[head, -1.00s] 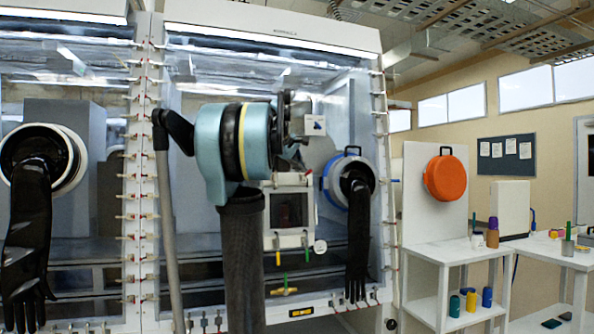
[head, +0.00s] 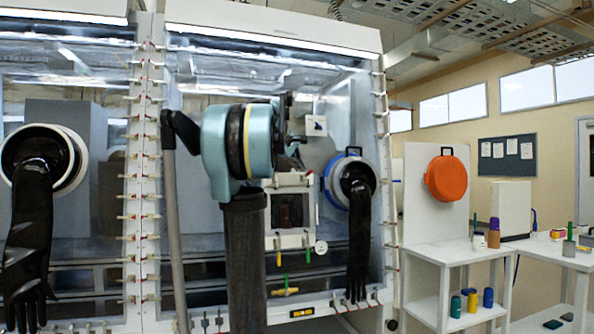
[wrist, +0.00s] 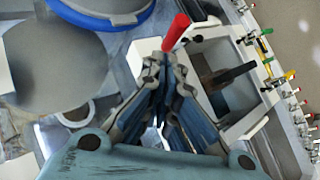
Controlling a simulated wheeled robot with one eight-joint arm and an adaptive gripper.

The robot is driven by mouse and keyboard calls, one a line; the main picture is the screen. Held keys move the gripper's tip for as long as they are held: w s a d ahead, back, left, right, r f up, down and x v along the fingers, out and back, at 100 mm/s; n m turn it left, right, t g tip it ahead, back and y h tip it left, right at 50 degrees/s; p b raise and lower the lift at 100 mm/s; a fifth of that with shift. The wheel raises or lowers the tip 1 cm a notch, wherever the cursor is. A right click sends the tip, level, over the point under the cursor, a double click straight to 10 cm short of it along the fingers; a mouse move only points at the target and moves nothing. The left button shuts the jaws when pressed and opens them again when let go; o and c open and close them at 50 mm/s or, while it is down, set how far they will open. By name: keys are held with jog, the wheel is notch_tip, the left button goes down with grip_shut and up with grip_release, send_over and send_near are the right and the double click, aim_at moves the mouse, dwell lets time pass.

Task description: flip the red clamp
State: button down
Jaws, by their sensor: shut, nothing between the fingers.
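The red clamp (wrist: 176,32) shows as a red handle at the top middle of the wrist view, at the upper left corner of a white-framed hatch (wrist: 208,31). My gripper (wrist: 163,62) is shut and empty, its fingertips just below the red handle in that view. I cannot tell whether they touch it. The clamp's base is hidden behind the fingertips.
A blue-ringed glove port (head: 328,184) with a hanging black glove (head: 359,240) is right of the hatch. Clamps with yellow (wrist: 267,31) and green (wrist: 289,75) handles line the frame. White shelves (head: 447,252) stand at the right.

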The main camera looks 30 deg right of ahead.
jog(key=w+a+v, duration=0.1)
jog(key=v, duration=1.1)
jog(key=shift+w+a, duration=0.25)
jog(key=shift+a, duration=0.15)
jog(key=s+a+f+m+g+y, duration=0.1)
jog(key=s+a+f+y, duration=0.2)
jog(key=s+a+f, duration=0.6)
jog(key=s+a+f+m+g+y, duration=0.1)
jog(key=s+a+f, duration=0.8)
jog(key=f, duration=2.2)
jog(key=s+a+f+m+g+y, duration=0.1)
jog(key=s+a+f+y, duration=0.3)
jog(key=s+a+f, duration=0.5)
notch_tip(320, 180, down, 11)
jog(key=s+m, duration=0.1)
jog(key=s, duration=0.1)
jog(key=shift+s+m+y, duration=0.3)
jog(key=shift+s, duration=0.1)
jog(key=shift+a+r, duration=0.1)
jog(key=shift+w, duration=0.5)
